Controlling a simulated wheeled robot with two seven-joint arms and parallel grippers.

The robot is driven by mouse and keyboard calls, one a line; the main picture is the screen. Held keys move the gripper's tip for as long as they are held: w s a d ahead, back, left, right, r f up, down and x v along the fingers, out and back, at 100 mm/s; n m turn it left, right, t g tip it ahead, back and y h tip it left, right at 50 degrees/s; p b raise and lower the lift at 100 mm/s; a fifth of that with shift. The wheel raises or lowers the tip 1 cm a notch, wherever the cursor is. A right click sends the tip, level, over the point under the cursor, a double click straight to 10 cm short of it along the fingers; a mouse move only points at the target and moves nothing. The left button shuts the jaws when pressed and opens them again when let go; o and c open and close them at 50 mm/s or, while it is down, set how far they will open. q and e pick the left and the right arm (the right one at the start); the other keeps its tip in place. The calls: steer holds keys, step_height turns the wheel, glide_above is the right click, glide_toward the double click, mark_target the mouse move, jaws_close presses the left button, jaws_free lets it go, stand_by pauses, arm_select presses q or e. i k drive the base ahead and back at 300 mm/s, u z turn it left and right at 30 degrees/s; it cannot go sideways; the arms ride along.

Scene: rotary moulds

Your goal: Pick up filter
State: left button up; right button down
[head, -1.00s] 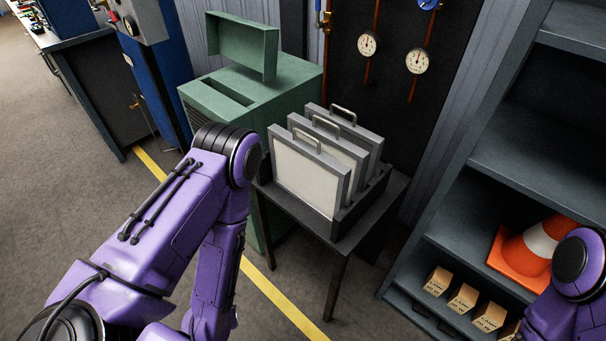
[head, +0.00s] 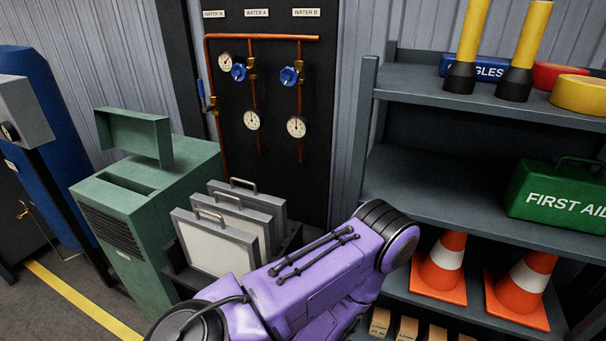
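Several flat filters with grey frames, pale faces and top handles stand upright, one behind another, in a dark rack left of centre. The front filter (head: 207,246) shows most of its pale face. The middle filter (head: 235,209) and the back filter (head: 268,199) are mostly hidden behind it. One of my purple arms crosses the bottom centre, in front of the rack's lower right part. Neither gripper is in view, so I cannot see what either one holds.
A green cabinet (head: 150,205) with a top slot and a raised lid stands left of the filters. Pipes with gauges (head: 252,120) are on the wall behind. A grey shelf (head: 480,195) at right holds orange cones (head: 440,268) and a green first aid box (head: 560,195).

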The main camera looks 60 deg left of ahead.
mark_target(213, 248)
steer(key=z, duration=0.6)
steer(key=k, duration=1.15)
steer(key=u, duration=1.85)
steer(key=i, duration=0.3)
